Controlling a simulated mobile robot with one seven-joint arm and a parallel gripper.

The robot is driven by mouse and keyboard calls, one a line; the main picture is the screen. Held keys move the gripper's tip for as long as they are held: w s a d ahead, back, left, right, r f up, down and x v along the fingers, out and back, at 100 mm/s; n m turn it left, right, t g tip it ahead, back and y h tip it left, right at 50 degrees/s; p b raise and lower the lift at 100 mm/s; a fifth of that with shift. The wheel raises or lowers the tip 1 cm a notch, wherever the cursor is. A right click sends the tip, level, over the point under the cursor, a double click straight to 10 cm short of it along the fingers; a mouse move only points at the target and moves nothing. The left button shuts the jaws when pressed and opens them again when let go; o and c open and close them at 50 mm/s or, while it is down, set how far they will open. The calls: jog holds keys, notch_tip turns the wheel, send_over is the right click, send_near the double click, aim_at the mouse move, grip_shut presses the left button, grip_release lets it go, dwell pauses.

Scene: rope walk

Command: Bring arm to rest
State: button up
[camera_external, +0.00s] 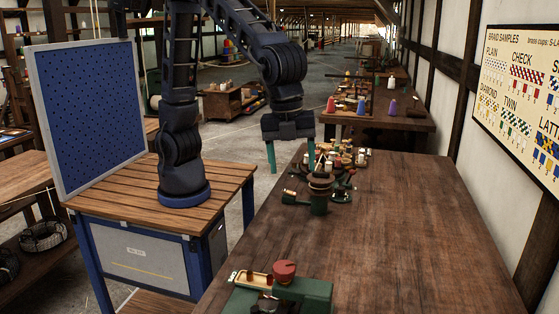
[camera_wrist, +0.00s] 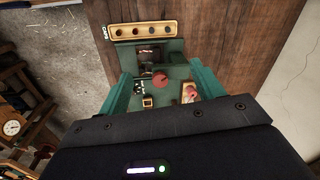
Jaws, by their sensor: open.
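My gripper (camera_external: 290,157) hangs fingers-down at the left edge of the long dark wooden table (camera_external: 400,215), above its height, in the external view. Its two green fingers are wide apart with nothing between them. In the wrist view my gripper (camera_wrist: 161,88) shows as two teal fingers, open. Below and between them is a green machine (camera_wrist: 178,72) with a round red knob (camera_wrist: 160,80). My arm rises from a wooden-topped blue cart and bends over toward the table.
A green machine with a red knob (camera_external: 284,271) stands at the table's near end. A dark-topped green device (camera_external: 320,190) and small coloured parts (camera_external: 345,158) stand farther back. A blue perforated panel (camera_external: 90,112) stands left of my arm. The table's right side is clear.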

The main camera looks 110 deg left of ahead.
jog(key=s+a+r+n+t, duration=0.1)
jog(key=s+a+r+n, duration=0.15)
jog(key=a, duration=0.45)
jog(key=s+a+r+n, duration=0.2)
jog(key=s+a+n, duration=0.15)
jog(key=a, duration=0.25)
jog(key=s+a+r+n+t, duration=0.1)
jog(key=s+a+r+n, duration=0.2)
jog(key=a, duration=0.4)
jog(key=s+a+f+n+t, duration=0.1)
jog(key=s+a+n, duration=0.5)
jog(key=s+a, duration=0.5)
jog(key=s, duration=0.5)
jog(key=shift+a+f+n, duration=0.15)
jog(key=shift+f+n, duration=0.15)
jog(key=shift+n, duration=0.1)
